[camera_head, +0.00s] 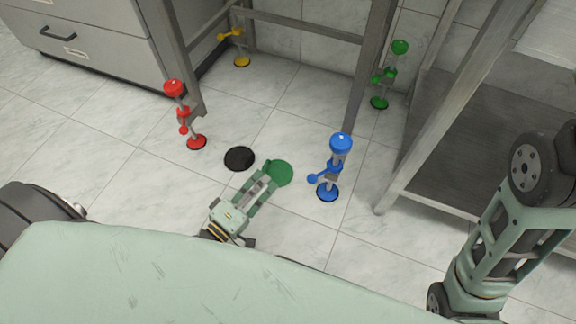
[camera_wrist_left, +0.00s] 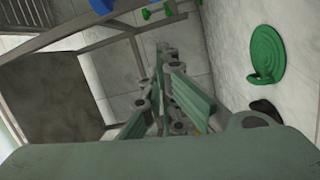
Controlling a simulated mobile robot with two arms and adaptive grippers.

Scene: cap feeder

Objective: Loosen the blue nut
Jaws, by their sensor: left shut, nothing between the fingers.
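The blue fixture stands on the floor right of centre in the head view. In the left wrist view the fingers (camera_wrist_left: 170,92) show mid-frame, and a blue part (camera_wrist_left: 103,5) is cut off at the top. My right gripper is not in view.
Red (camera_head: 184,115), yellow (camera_head: 236,48) and green (camera_head: 389,78) fixtures stand by the grey table legs. A black disc (camera_head: 239,159) lies left of the green disc. A metal frame with a low shelf (camera_head: 440,150) is right of the blue fixture. Tiled floor between is clear.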

